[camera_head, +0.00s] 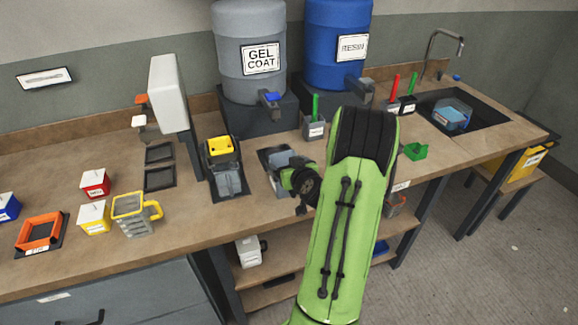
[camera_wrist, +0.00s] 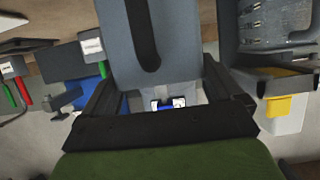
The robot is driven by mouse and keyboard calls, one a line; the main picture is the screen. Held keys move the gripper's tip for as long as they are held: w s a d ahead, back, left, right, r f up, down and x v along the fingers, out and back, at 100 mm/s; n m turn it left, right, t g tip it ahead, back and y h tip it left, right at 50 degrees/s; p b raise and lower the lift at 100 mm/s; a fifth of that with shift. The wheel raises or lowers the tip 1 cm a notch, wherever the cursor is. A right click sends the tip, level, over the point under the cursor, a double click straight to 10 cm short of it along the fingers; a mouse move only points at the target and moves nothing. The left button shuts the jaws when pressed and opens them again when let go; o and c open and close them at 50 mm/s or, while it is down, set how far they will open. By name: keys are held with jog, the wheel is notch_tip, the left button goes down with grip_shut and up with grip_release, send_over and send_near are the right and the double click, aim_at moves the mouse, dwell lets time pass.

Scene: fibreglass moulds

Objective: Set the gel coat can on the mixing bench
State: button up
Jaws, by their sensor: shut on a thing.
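A grey can (camera_head: 283,158), the same colour as the gel coat drum, is at the workbench (camera_head: 228,222), partly behind my arm. Its label is not readable, and whether its base touches the dark mat beneath is hidden. My gripper (camera_head: 287,180) is around its near side, with the fingers mostly hidden. In the wrist view, the can (camera_wrist: 180,40) with its dark strip fills the space between the fingers of my gripper (camera_wrist: 158,92), which is shut on it.
The grey gel coat drum (camera_head: 248,85) and blue resin drum (camera_head: 335,35) stand behind. A grey unit with a yellow top (camera_head: 222,147) is left of the can. A yellow-handled jug (camera_head: 135,215) stands further left. A green tray (camera_head: 415,151) and sink (camera_head: 480,112) lie right.

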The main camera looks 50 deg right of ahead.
jog(key=o, duration=1.7)
jog(key=shift+f, duration=0.1)
